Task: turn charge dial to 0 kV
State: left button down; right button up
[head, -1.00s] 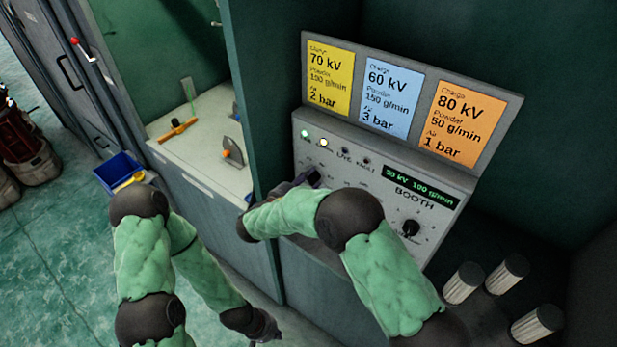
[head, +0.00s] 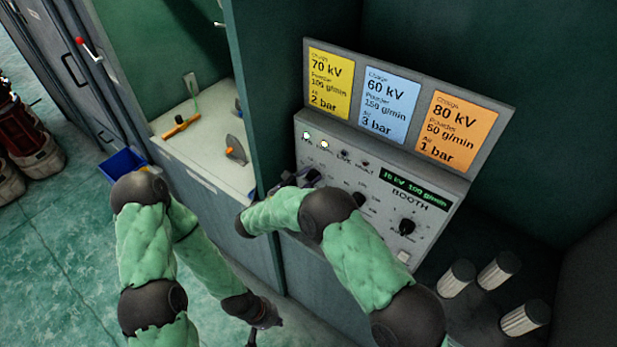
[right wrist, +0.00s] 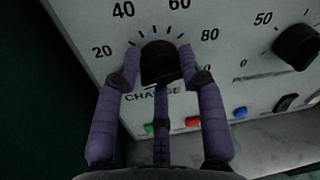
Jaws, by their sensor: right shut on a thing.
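The charge dial (right wrist: 160,65) is a dark knob on the grey control panel (head: 385,215), with scale numbers around it and the word CHARGE below. In the right wrist view my right gripper (right wrist: 160,70) is shut on this dial, with its fingers on both sides. The knob's pointer is hidden or too dark to read. In the head view my right gripper (head: 298,178) is at the panel's left part, partly hidden by my arm. The panel display (head: 415,190) shows about 10 kV and 100 g/min. My left gripper (head: 270,322) hangs low by the cabinet; its fingers are unclear.
A powder dial (right wrist: 296,47) sits right of the charge dial. Coloured buttons (right wrist: 193,122) line the panel below. Yellow, blue and orange cards (head: 390,100) stand above the panel. Several ribbed cylinders (head: 500,270) stand at the right. A blue bin (head: 122,163) is at the left.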

jog(key=shift+f+n+p, duration=0.2)
jog(key=shift+n+p, duration=0.2)
jog(key=shift+n, duration=1.2)
jog(key=shift+s+f, duration=0.1)
jog(key=o, duration=1.1)
jog(key=shift+a, duration=0.1)
jog(key=v, duration=0.7)
jog(key=shift+s, duration=0.1)
jog(key=shift+a+f, duration=0.1)
